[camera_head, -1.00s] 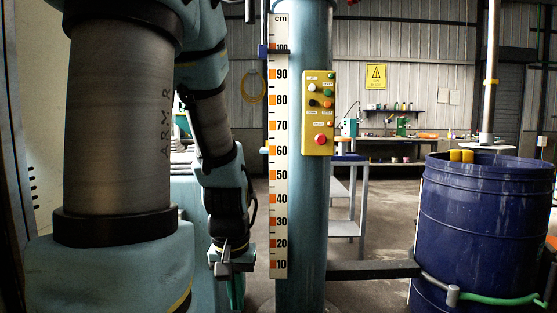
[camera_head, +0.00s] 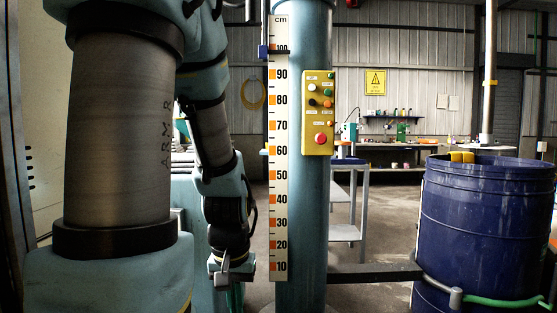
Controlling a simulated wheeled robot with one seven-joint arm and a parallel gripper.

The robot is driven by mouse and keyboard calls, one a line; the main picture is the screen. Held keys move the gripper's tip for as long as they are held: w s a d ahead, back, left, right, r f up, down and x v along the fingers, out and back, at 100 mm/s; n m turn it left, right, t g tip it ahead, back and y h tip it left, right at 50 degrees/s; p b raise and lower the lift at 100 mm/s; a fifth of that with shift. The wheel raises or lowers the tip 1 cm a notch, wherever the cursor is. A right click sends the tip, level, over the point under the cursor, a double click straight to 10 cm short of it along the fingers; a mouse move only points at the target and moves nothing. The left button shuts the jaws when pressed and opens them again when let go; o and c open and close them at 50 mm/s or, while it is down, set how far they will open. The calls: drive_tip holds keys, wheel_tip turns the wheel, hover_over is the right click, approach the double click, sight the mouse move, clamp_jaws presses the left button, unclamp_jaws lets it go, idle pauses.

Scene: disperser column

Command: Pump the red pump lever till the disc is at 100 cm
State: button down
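The tall white scale (camera_head: 279,160) is marked in cm with orange blocks and stands on the front of the blue-green column (camera_head: 308,220). A small blue pointer (camera_head: 263,51) with a dark bar across the scale sits at about the 100 mark. I cannot make out the disc or the red pump lever. My gripper (camera_head: 222,280) hangs low, left of the scale's bottom end, pointing down. A green piece (camera_head: 236,297) shows just below it, cut by the frame edge. I cannot tell whether the fingers hold anything.
A yellow control box (camera_head: 319,112) with a red button is on the column. A blue drum (camera_head: 478,235) stands at the right, with a dark bar (camera_head: 375,273) between it and the column. A bench (camera_head: 350,200) stands behind.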

drive_tip(key=shift+f+b, duration=2.35)
drive_tip(key=shift+f, duration=0.15)
drive_tip(key=shift+r, duration=0.15)
wheel_tip(320, 180, up, 24)
drive_tip(key=p, duration=2.3)
drive_tip(key=shift+p, duration=0.4)
wheel_tip(320, 180, up, 2)
drive_tip(key=p, duration=0.2)
drive_tip(key=shift+r+p, duration=0.15)
drive_tip(key=shift+p, duration=0.25)
drive_tip(key=shift+a, duration=0.1)
